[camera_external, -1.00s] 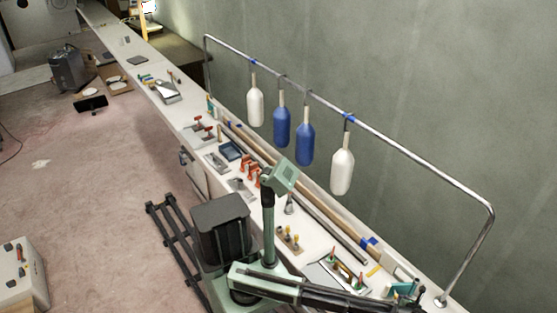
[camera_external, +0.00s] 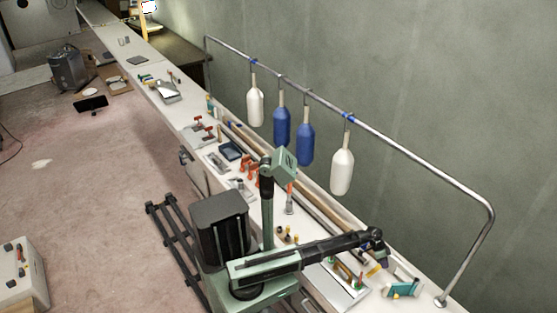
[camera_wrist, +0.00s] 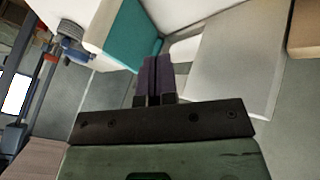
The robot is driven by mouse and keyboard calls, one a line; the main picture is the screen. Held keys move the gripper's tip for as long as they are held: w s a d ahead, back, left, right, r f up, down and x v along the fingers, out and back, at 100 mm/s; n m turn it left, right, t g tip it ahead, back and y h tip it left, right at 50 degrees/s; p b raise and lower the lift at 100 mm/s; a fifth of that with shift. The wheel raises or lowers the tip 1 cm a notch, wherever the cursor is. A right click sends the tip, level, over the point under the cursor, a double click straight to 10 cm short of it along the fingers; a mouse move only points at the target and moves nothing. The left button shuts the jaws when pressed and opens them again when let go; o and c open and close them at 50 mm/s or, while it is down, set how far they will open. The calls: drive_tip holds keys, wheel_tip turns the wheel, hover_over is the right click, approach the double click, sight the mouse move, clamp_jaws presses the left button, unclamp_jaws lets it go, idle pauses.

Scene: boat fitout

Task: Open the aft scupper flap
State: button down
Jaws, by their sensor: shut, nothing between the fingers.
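My gripper (camera_external: 385,259) is at the end of my arm, over the near right part of the white side deck. Its two purple fingers are shut together and empty in the wrist view (camera_wrist: 152,68). A teal-faced block with a pale side (camera_wrist: 122,38) is just beyond and left of the fingertips. It seems to be the teal and white piece (camera_external: 401,289) near the deck's right end. A flat light-grey plate (camera_wrist: 238,62) lies to the right of the fingers. I cannot tell which part is the aft scupper flap, or whether any flap is open. Contact at the fingertips is unclear.
A chrome rail (camera_external: 420,169) stands along the deck, its near foot close to the teal piece. White and blue fenders (camera_external: 342,171) hang from it. Small fittings, including red clamps (camera_external: 250,166), line the deck. A grey-white panel (camera_external: 345,290) lies left of the teal piece.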

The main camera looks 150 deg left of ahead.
sight(398, 293)
drive_tip(key=b+x, duration=0.2)
drive_tip(key=x, duration=0.1)
drive_tip(key=b+x, duration=0.2)
drive_tip(key=x, duration=0.2)
drive_tip(key=shift+s+f, duration=0.2)
drive_tip(key=shift+s, duration=0.05)
drive_tip(key=w, duration=0.1)
drive_tip(key=w+d, duration=0.2)
drive_tip(key=w, duration=0.1)
drive_tip(key=shift+r, duration=0.15)
